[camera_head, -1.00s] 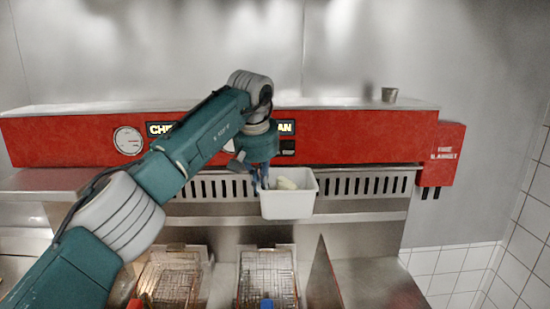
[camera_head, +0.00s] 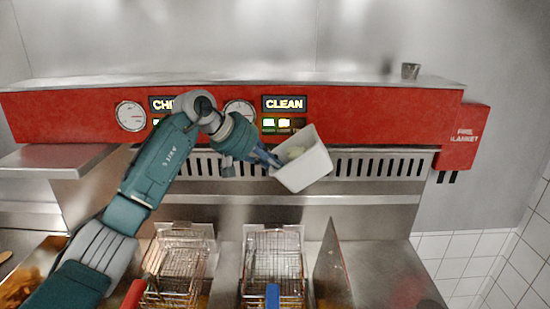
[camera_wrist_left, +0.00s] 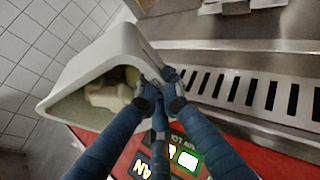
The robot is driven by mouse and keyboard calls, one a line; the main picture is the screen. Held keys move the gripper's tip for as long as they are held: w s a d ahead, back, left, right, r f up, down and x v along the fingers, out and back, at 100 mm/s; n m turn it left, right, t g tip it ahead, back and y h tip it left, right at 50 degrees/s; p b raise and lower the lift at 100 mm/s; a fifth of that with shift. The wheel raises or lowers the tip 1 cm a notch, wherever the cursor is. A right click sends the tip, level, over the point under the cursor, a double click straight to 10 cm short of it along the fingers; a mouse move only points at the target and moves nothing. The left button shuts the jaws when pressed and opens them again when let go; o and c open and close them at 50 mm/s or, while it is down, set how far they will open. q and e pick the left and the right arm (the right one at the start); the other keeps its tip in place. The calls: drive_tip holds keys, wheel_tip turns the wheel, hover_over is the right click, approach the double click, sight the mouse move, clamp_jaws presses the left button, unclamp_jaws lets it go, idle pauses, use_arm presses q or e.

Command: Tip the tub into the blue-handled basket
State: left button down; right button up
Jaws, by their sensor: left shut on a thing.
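My left gripper (camera_head: 275,162) is shut on the tub's left wall. In the left wrist view, the fingers (camera_wrist_left: 160,88) grip the rim of the tub (camera_wrist_left: 95,57), and pale pieces (camera_wrist_left: 108,93) lie inside it. The blue-handled basket (camera_head: 272,262) sits in the right fryer bay below the tub, its blue handle (camera_head: 272,296) toward me. My right gripper is not in view.
A red-handled basket (camera_head: 177,267) sits in the left bay. An upright metal divider (camera_head: 330,262) stands right of the blue-handled basket, with a bare steel counter (camera_head: 385,270) beyond.

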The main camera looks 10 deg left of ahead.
use_arm(q)
drive_tip(key=f+n+t+h+b, duration=0.1)
drive_tip(key=f+t+h+b, duration=0.1)
drive_tip(key=b, duration=0.6)
drive_tip(key=f+n+t+h+b, duration=0.2)
drive_tip(key=h+b, duration=0.3)
drive_tip(key=b, duration=0.4)
drive_tip(key=f+n+t+h+b, duration=0.1)
drive_tip(key=h+b, duration=0.3)
drive_tip(key=b, duration=0.5)
drive_tip(key=shift+d+f+n+t, duration=0.3)
drive_tip(key=shift+f+t, duration=0.1)
drive_tip(key=shift+t, duration=0.2)
drive_tip(key=shift+w+d+r, duration=0.1)
drive_tip(key=shift+s+f+m+g+y+p, duration=0.15)
drive_tip(key=shift+m+g+y+p, duration=0.15)
drive_tip(key=shift+g+y+p, duration=0.2)
drive_tip(key=shift+s+f+m+g+y+p, duration=0.1)
drive_tip(key=shift+m+g+y+p, duration=0.2)
drive_tip(key=shift+g+y+p, duration=0.15)
